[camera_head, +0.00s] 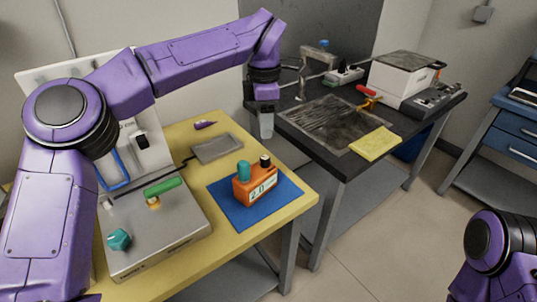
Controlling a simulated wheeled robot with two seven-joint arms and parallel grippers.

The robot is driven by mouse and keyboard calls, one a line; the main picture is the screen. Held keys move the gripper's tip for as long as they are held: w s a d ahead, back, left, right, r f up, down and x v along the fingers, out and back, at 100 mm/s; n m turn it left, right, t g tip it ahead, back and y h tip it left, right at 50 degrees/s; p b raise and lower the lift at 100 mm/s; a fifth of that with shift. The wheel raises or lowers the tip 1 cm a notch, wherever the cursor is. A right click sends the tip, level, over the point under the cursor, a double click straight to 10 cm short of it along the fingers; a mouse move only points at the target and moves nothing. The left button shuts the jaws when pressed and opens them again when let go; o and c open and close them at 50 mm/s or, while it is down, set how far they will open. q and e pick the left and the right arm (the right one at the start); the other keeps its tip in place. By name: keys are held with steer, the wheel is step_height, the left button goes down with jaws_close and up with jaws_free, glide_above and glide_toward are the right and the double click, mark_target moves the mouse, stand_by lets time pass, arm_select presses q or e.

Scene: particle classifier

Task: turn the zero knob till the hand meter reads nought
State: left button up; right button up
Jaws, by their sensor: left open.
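The orange hand meter (258,192) stands upright on a blue mat (225,207) on the yellow table. Its pale display faces the front and appears to read about 2.0. A teal knob (243,169) and a smaller black knob (265,160) stick up from its top; I cannot tell by a label which is the zero knob. My left gripper (267,126) is open, pointing down, above and behind the meter near the gap between the tables, touching nothing. My right gripper is out of view; only a part of my right arm shows at the bottom right.
A grey box (160,235) with a green handle (163,186) and a teal knob (119,239) stands front left. A grey plate (216,147) lies behind the meter. The black table (345,165) holds a yellow pad (375,143), dark sheet and white box (403,77).

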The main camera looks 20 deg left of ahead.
mark_target(265, 157)
arm_select(q)
step_height(265, 157, down, 10)
steer(key=shift+f, duration=0.2)
jaws_close()
